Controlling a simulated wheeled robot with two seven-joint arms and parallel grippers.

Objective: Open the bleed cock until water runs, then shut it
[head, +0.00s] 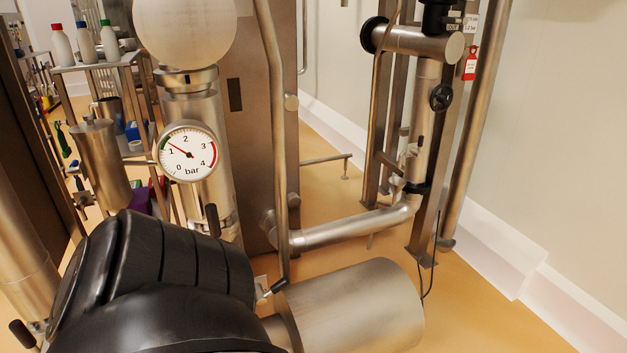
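A small lever with a black tip (278,286) shows low in the head view, at the foot of a thin steel pipe and just right of my black arm. It may be the bleed cock, but I cannot tell for sure. Its left part is close to the arm's edge and partly hidden. I see no running water. A round pressure gauge (187,152) marked in bar faces me, its needle near 1. My black arm fills the lower left of the view. Neither of my grippers can be made out.
A steel cylinder (356,306) lies right of my arm. A steel pipe (350,232) runs behind it to a frame with a black handwheel (441,97) and red tag (470,62). A shelf (98,61) with bottles stands back left. Floor at lower right is clear.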

